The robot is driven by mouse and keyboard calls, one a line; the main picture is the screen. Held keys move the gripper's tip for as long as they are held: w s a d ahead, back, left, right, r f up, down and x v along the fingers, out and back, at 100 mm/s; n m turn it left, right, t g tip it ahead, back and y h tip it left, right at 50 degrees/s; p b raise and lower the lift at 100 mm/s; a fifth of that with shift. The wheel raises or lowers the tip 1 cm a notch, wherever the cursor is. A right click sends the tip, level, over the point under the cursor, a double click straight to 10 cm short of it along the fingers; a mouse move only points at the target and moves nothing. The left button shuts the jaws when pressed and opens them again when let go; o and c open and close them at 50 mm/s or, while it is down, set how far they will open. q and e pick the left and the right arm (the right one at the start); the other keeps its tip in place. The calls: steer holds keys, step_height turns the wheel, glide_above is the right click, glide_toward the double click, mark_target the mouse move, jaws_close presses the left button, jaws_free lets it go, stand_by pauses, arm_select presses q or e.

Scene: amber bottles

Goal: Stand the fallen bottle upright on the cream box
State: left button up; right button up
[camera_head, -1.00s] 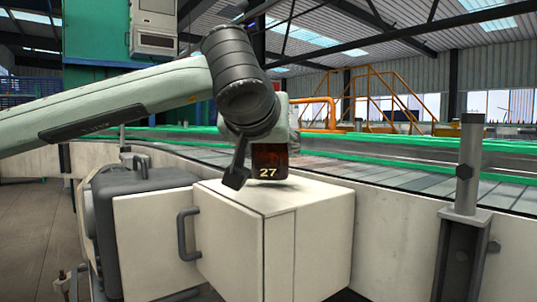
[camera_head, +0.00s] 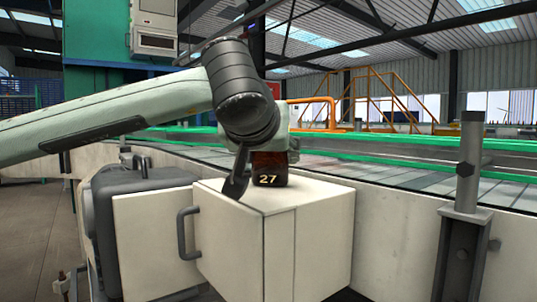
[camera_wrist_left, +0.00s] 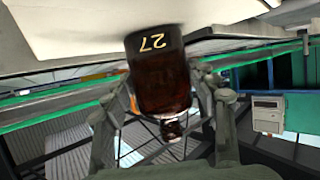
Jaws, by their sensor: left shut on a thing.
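The dark amber bottle (camera_head: 270,168), with a black label band marked 27, is upright at the top of the cream box (camera_head: 240,232). Its base is at the box top and seems to touch it. My left gripper (camera_head: 252,166) is shut on the bottle from above; one dark finger shows on its left, and the arm hides the bottle's upper part. In the left wrist view the bottle (camera_wrist_left: 160,80) lies between the two fingers, neck toward the palm, base against the pale box top (camera_wrist_left: 70,25). My right gripper is in neither view.
A dark grey case (camera_head: 130,180) stands left of the box. A conveyor with green rails (camera_head: 400,150) runs behind, and a grey metal post (camera_head: 468,165) stands to the right. The box top right of the bottle is clear.

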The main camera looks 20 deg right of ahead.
arm_select(q)
steer(key=o, duration=1.3)
steer(key=shift+c, duration=0.2)
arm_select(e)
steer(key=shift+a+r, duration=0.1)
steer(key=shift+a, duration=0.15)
arm_select(q)
steer(key=shift+r, duration=0.1)
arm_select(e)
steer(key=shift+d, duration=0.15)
arm_select(q)
steer(key=shift+s+a+r, duration=0.1)
steer(key=shift+s+r, duration=0.15)
steer(key=shift+r, duration=0.05)
steer(key=v, duration=1.1)
steer(key=shift+s, duration=0.2)
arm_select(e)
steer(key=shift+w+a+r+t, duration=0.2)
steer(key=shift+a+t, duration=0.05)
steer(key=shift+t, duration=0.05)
arm_select(q)
steer(key=shift+a, duration=0.15)
